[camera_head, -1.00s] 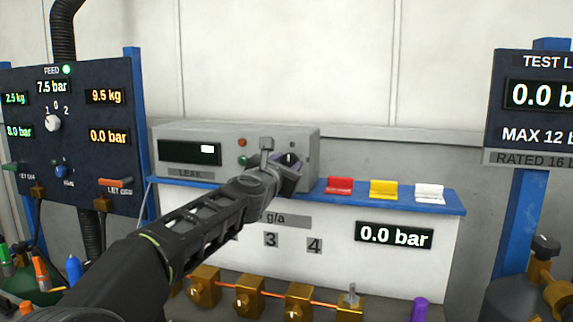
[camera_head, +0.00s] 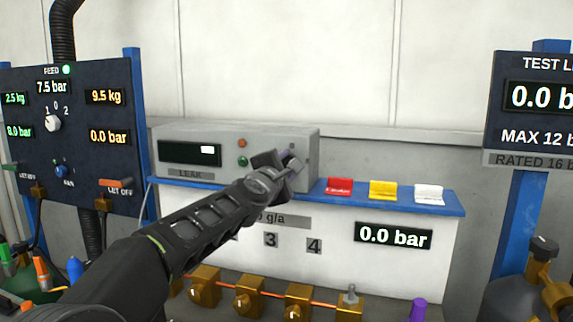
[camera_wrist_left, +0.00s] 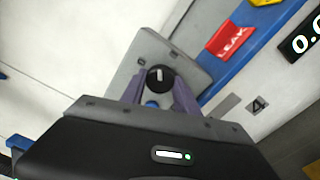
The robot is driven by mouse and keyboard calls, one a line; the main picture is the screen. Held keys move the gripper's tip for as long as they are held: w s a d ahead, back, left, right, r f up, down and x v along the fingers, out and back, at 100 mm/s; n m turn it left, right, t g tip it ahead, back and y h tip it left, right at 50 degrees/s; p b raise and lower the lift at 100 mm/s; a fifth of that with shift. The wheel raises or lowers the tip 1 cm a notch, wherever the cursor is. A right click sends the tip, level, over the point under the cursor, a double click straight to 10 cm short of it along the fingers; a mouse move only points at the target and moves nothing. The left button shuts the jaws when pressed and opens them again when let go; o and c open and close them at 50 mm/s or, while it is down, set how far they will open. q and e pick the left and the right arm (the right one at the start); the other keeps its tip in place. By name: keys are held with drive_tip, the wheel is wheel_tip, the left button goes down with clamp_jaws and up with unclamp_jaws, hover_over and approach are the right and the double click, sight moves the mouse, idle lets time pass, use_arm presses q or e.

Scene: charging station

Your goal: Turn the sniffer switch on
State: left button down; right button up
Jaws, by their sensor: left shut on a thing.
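The sniffer switch, a round black knob with a white mark (camera_wrist_left: 161,74), is on the front of the grey leak unit (camera_head: 216,137), near its right end. My left gripper (camera_head: 292,163) is at this knob, with its purple fingers on either side of it. It is shut on the knob, as the left wrist view shows. In the head view the fingers mostly hide the knob. The unit's dark display (camera_head: 180,151) shows a small white block. An orange-red button (camera_head: 242,143) and a green one (camera_head: 242,161) sit left of the gripper. My right gripper is not in view.
Red (camera_head: 339,187), yellow (camera_head: 383,189) and white (camera_head: 429,193) blocks sit on the blue shelf edge (camera_head: 456,208) right of the gripper. Brass valves (camera_head: 249,296) stand below. A dark feed panel (camera_head: 75,140) is at left. The wall above is clear.

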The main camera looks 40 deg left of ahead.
use_arm(q)
drive_tip(key=shift+m+p, duration=0.5)
drive_tip(key=shift+m, duration=3.1)
drive_tip(key=shift+f, duration=0.1)
drive_tip(key=c, duration=0.9)
unclamp_jaws()
drive_tip(key=v, duration=0.7)
drive_tip(key=shift+s+d, duration=0.15)
drive_tip(key=shift+s, duration=0.2)
